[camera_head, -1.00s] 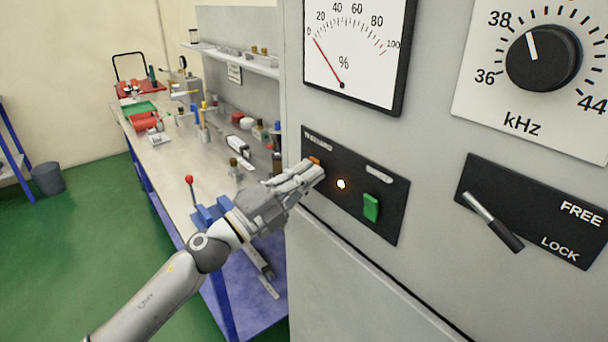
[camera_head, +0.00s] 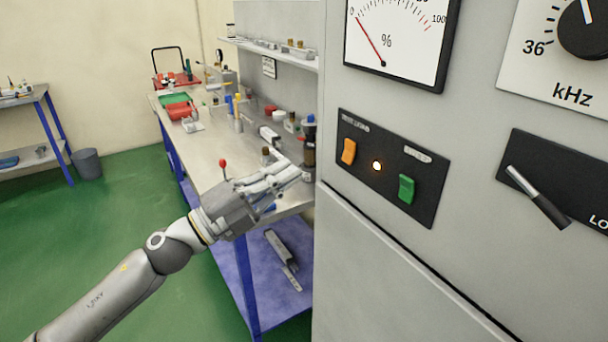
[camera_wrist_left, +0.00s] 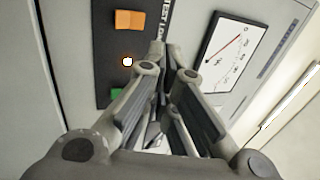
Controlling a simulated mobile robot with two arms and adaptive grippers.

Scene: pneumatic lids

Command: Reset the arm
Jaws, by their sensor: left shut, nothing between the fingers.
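My left arm comes in from the lower left in the head view. My left gripper (camera_head: 299,173) is shut and empty, to the left of the cabinet's switch panel (camera_head: 425,213) and apart from it. The panel has an orange switch (camera_head: 348,151), a lit round lamp (camera_head: 377,166) and a green switch (camera_head: 406,188). In the left wrist view the closed fingers (camera_wrist_left: 160,52) point toward the cabinet, with the orange switch (camera_wrist_left: 129,20) and the lamp (camera_wrist_left: 127,62) to their left. The green switch is partly hidden by a finger there. My right gripper is not in view.
A grey cabinet (camera_head: 375,264) fills the right, with a percent gauge (camera_head: 408,60), a kHz knob (camera_head: 590,28) and a lever (camera_head: 535,195). A workbench (camera_head: 205,150) with tools and bottles stands behind my gripper. Green floor (camera_head: 125,215) is open at the left.

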